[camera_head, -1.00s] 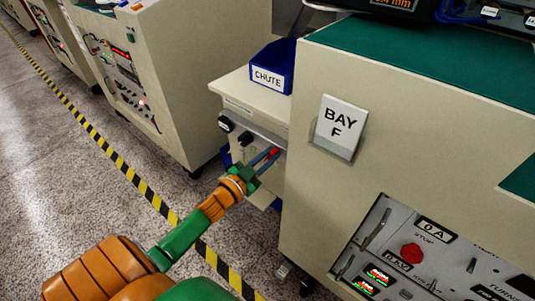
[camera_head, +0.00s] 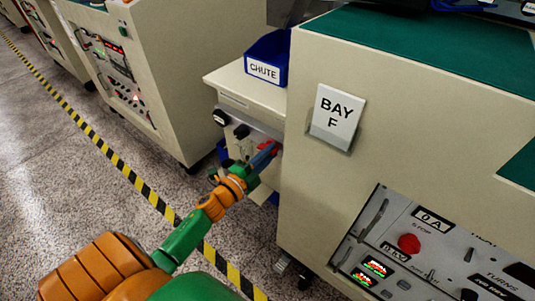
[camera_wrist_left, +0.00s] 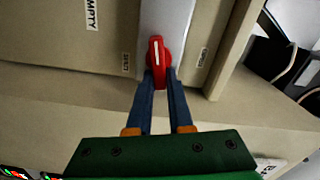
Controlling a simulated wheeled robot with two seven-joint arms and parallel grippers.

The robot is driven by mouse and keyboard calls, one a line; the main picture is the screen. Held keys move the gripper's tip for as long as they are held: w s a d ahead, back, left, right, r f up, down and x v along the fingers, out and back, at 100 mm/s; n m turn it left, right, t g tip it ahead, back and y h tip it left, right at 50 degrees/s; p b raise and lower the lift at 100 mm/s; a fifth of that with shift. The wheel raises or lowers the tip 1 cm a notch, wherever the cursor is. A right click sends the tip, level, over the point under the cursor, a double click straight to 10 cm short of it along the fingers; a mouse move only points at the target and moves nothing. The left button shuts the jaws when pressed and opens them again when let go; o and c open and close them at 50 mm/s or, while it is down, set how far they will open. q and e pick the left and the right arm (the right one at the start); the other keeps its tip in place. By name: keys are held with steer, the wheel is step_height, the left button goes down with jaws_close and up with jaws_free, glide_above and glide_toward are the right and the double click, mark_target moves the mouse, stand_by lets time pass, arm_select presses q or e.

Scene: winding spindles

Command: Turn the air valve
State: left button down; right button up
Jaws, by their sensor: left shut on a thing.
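The air valve is a small red handle with a white stripe (camera_wrist_left: 157,58), mounted on a pale grey plate on the beige machine front. In the wrist view it points up and down the picture. My left gripper (camera_wrist_left: 161,76) has its two blue fingers shut on the handle's lower part, one on each side. In the head view the red handle (camera_head: 275,144) shows just past the fingertips of my left gripper (camera_head: 268,151), and the fingers partly hide it. Small labels flank the plate, too small to read for certain. My right gripper is not in view.
A blue bin marked CHUTE (camera_head: 267,58) stands on the ledge above. Dark knobs (camera_head: 221,117) sit left of the valve. The large cabinet with the BAY F sign (camera_head: 335,115) stands close on the right. A striped floor line (camera_head: 140,183) runs along the open floor.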

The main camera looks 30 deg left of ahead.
arm_select(q)
steer(key=shift+f+m+b, duration=0.25)
steer(key=shift+m+b, duration=0.05)
steer(key=shift+m, duration=1.3)
steer(key=c, duration=0.8)
jaws_free()
steer(key=shift+s, duration=0.1)
steer(key=s, duration=0.7)
steer(key=shift+a, duration=0.25)
steer(key=shift+f, duration=0.1)
